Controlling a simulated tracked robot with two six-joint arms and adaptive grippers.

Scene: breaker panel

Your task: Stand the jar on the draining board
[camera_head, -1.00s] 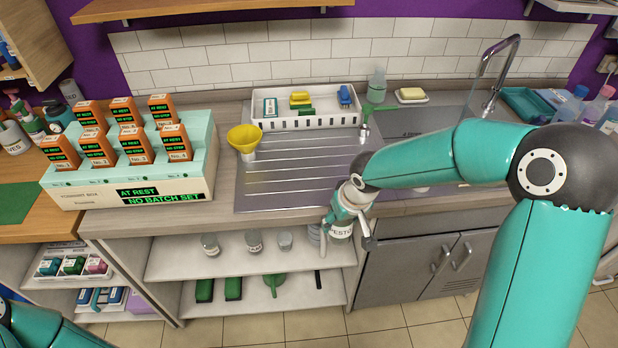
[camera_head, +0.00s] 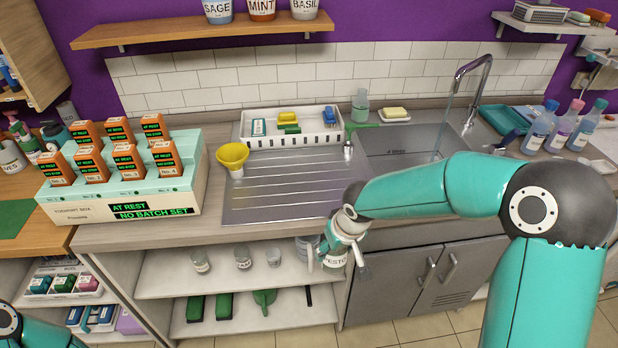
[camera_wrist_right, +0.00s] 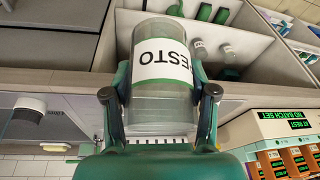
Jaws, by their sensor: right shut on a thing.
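The jar (camera_head: 336,258) is clear, with a white, green-edged label reading PESTO. My right gripper (camera_head: 337,247) is shut around it. The right wrist view shows the jar (camera_wrist_right: 162,72) between the two fingers of my right gripper (camera_wrist_right: 160,94), its label upside down in that picture. In the head view the jar hangs roughly upright in front of the counter, below its front edge and apart from the draining board. The ribbed steel draining board (camera_head: 285,190) lies left of the sink, its ribbed middle bare. My left gripper is out of the head view.
A yellow funnel (camera_head: 232,157) stands at the board's back left corner. A white tray (camera_head: 291,128) with sponges and brushes stands behind. The sink (camera_head: 405,140) is right of the board, the tap (camera_head: 471,72) behind it. An open shelf (camera_head: 215,275) with glass jars lies below the counter.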

